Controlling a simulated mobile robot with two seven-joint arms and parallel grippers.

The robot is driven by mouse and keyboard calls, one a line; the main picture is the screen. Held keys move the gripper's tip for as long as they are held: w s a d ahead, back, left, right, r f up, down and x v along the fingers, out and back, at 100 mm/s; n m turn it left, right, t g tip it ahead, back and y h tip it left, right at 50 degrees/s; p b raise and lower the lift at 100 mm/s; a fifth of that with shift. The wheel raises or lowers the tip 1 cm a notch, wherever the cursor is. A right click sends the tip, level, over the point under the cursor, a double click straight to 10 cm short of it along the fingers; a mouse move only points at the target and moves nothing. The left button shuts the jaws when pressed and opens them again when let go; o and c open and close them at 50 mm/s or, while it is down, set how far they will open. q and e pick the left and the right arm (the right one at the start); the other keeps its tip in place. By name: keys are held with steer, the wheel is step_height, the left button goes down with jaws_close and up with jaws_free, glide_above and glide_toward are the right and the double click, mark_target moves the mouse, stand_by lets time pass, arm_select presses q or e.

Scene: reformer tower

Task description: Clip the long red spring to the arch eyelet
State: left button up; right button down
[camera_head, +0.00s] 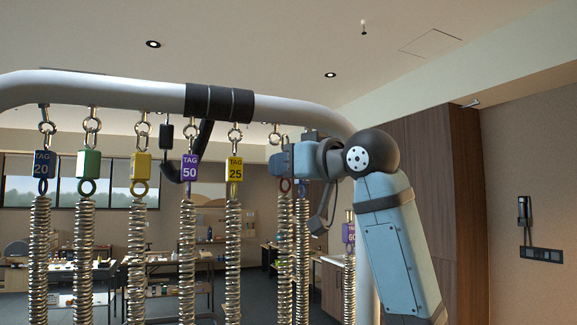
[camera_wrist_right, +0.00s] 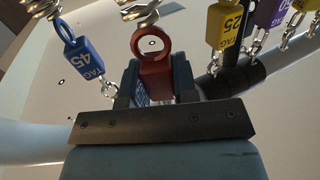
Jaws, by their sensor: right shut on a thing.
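My right gripper (camera_head: 283,162) is shut on the red clip of a long spring, just under the arch. In the right wrist view the red clip (camera_wrist_right: 152,70) sits between the two fingers (camera_wrist_right: 155,88), its ring end sticking out toward the silver spring (camera_wrist_right: 139,12). In the head view the red ring (camera_head: 285,185) shows below the fingers and its spring coil (camera_head: 284,250) hangs down. A metal eyelet with links (camera_head: 275,134) hangs from the arch above the gripper. The fingers hide whether the clip touches it. My left gripper is not in view.
The grey arch bar (camera_head: 120,88) carries several hanging springs with blue, green (camera_head: 88,164), yellow and purple (camera_head: 190,168) tags. A blue tag 45 (camera_wrist_right: 83,57) is close beside the held clip. A black curved strap (camera_head: 203,140) hangs from the bar's middle.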

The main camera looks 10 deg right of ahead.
steer(key=shift+w+a, duration=0.1)
steer(key=shift+w, duration=0.05)
steer(key=shift+w+a, duration=0.25)
steer(key=shift+w, duration=0.1)
steer(key=shift+w+a, duration=0.4)
steer(key=shift+w, duration=0.15)
steer(key=shift+f, duration=0.15)
stand_by(0.5)
steer(key=shift+f, duration=0.25)
steer(key=shift+c, duration=2.4)
jaws_free()
